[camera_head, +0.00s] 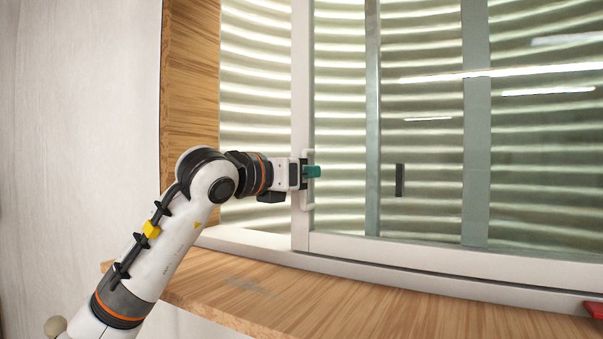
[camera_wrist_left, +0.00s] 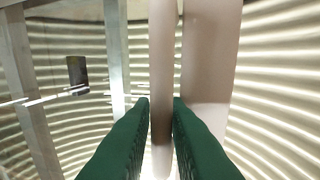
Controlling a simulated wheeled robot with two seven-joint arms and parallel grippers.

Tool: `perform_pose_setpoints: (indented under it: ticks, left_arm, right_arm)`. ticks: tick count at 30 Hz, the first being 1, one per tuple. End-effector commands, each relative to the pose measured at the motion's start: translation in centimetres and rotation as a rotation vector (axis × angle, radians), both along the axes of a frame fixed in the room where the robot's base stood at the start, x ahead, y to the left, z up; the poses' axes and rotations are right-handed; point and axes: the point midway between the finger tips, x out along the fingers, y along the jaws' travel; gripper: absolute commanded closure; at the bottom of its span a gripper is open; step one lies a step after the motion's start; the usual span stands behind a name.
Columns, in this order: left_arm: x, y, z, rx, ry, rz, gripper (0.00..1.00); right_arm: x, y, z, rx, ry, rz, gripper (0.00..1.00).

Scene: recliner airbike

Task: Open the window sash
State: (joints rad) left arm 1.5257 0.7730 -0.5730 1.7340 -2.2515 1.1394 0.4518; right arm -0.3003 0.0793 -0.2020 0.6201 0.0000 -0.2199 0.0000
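The window sash (camera_head: 420,255) has a pale frame with glass panes. Its left upright (camera_head: 300,80) stands apart from the wooden side of the frame, with an open gap between them. A pale vertical handle (camera_head: 309,200) is on this upright. My left gripper (camera_head: 312,172) is at the handle, its green fingers pointing right. In the left wrist view, the green fingers (camera_wrist_left: 160,103) lie on both sides of the handle bar (camera_wrist_left: 161,45) and appear closed against it. The sash upright (camera_wrist_left: 208,55) is just to the right of the bar there. My right gripper is not in view.
A wooden jamb (camera_head: 190,100) stands left of the gap. A wooden sill (camera_head: 270,295) runs below the window, with a red object (camera_head: 594,309) at its right end. A dark small handle (camera_head: 399,180) shows farther right. Corrugated, lit slats lie behind the glass.

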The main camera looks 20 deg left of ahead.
Motion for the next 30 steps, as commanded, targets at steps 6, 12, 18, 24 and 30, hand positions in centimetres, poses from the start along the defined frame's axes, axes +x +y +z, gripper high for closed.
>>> perform_pose_setpoints:
  ticks: [6, 12, 18, 24, 30]
  left_arm:
    - [0.0, 0.1, 0.0, 0.000, -0.001, 0.001, 0.71]
    - [-0.3, 0.2, 0.0, -0.001, -0.002, 0.003, 0.71]
    - [-3.1, 0.9, -0.3, 0.001, -0.007, 0.002, 0.71]
    - [-7.3, 2.1, -0.2, 0.000, -0.006, 0.003, 0.71]
    - [-10.4, 2.9, -0.1, 0.001, -0.003, 0.001, 0.71]
  right_arm:
    - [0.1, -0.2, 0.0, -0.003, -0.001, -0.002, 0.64]
    - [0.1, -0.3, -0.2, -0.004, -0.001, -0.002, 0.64]
    - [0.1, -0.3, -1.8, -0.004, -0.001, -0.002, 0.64]
    - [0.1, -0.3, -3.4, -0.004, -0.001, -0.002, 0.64]
    - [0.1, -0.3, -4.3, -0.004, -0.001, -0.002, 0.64]
